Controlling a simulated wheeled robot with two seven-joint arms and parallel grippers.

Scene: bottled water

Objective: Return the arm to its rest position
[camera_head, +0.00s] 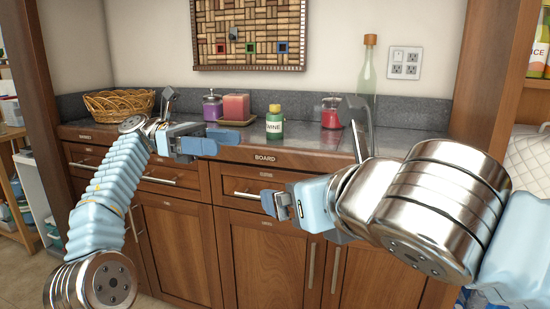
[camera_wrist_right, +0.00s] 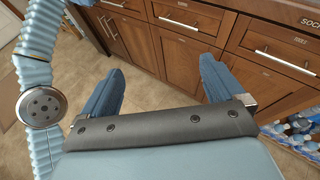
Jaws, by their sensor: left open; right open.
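My left gripper (camera_head: 224,142) is open and empty at the front edge of the counter, left of the small green bottle. My right gripper (camera_head: 283,205) is in front of the cabinet drawers, below the counter top. In the right wrist view its two blue fingers (camera_wrist_right: 160,90) are spread apart with nothing between them, only floor and cabinet fronts beyond. My right arm (camera_head: 420,215) reaches in from the right side. My left arm (camera_head: 105,190) comes up from the lower left.
The grey counter (camera_head: 300,150) holds a wicker basket (camera_head: 118,106), a purple jar (camera_head: 212,107), a pink candle (camera_head: 236,107), a green bottle (camera_head: 275,122), a red jar (camera_head: 331,114) and a tall glass bottle (camera_head: 367,75). Wooden drawers and cabinet doors (camera_head: 180,250) stand below.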

